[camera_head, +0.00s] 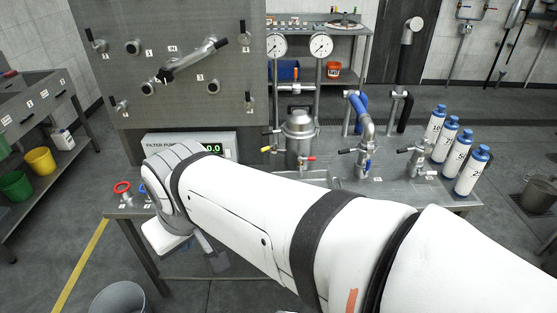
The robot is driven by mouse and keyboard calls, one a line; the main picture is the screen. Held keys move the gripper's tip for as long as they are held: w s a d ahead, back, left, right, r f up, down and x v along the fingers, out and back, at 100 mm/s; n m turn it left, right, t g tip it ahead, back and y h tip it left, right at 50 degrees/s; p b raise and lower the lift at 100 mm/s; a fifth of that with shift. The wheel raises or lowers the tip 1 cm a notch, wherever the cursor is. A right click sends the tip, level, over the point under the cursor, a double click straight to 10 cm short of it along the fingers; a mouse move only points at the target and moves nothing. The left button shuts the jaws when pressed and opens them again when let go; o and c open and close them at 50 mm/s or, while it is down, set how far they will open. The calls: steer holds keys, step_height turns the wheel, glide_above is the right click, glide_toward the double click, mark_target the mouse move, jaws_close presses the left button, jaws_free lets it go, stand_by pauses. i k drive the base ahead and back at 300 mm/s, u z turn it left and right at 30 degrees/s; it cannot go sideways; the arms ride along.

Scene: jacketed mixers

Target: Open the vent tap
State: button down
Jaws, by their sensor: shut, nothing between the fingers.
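A steel jacketed vessel (300,136) stands on the bench behind my arm. A small tap with a yellow handle (267,149) sits at its left and a red-handled tap (309,158) at its lower front. A black-handled valve (347,150) is on the pipework to the right. I cannot tell which one is the vent tap. My arm reaches across the front to the left and bends down at its end. My gripper (214,252) shows only in part, low at the bench's front left, apart from these taps. It is shut and empty; its fingertips are not clear.
A steel panel (120,60) with valves stands behind a digital display box (215,149). Red (122,187) and blue (142,187) handwheels sit at the bench's left. White bottles with blue caps (471,170) line the right end. A grey bin (117,298) stands on the floor.

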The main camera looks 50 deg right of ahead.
mark_target(273, 146)
steer(key=u, duration=0.7)
steer(key=k, duration=0.15)
steer(key=z, duration=1.5)
steer(key=i, duration=1)
steer(key=z, duration=0.1)
